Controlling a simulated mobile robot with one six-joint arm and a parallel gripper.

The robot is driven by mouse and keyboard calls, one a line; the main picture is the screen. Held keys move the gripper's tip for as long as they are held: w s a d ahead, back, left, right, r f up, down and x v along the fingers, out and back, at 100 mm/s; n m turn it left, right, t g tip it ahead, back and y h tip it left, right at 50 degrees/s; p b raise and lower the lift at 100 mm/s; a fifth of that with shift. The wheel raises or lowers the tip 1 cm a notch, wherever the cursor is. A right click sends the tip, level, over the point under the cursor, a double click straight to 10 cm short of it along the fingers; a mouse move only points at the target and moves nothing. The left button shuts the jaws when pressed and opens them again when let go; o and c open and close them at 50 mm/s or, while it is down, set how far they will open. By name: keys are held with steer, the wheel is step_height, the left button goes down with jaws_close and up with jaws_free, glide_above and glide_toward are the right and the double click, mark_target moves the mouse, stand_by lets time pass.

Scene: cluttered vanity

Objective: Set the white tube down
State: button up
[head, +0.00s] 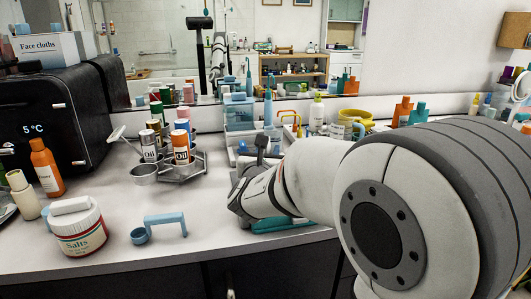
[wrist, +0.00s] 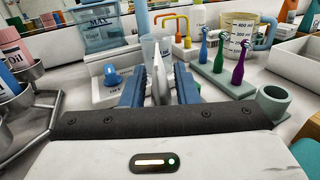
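The white tube (wrist: 160,80) shows in the wrist view as a narrow, pale wedge with its thin end up. It stands between the two blue fingers of my gripper (wrist: 160,92), which look shut on it. Its lower part is hidden behind the dark edge of my gripper, so I cannot tell whether it touches the surface below. In the head view my gripper is mostly hidden by my own arm, and I cannot make out the tube there.
A clear cup (wrist: 152,46) stands just behind the tube. A green toothbrush holder (wrist: 223,78) with several brushes is at right, near a measuring jug (wrist: 240,33). A metal rack (head: 181,166) with Oil cans is left. The counter around the Salts jar (head: 77,227) has free room.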

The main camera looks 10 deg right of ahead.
steer(key=shift+o, duration=1)
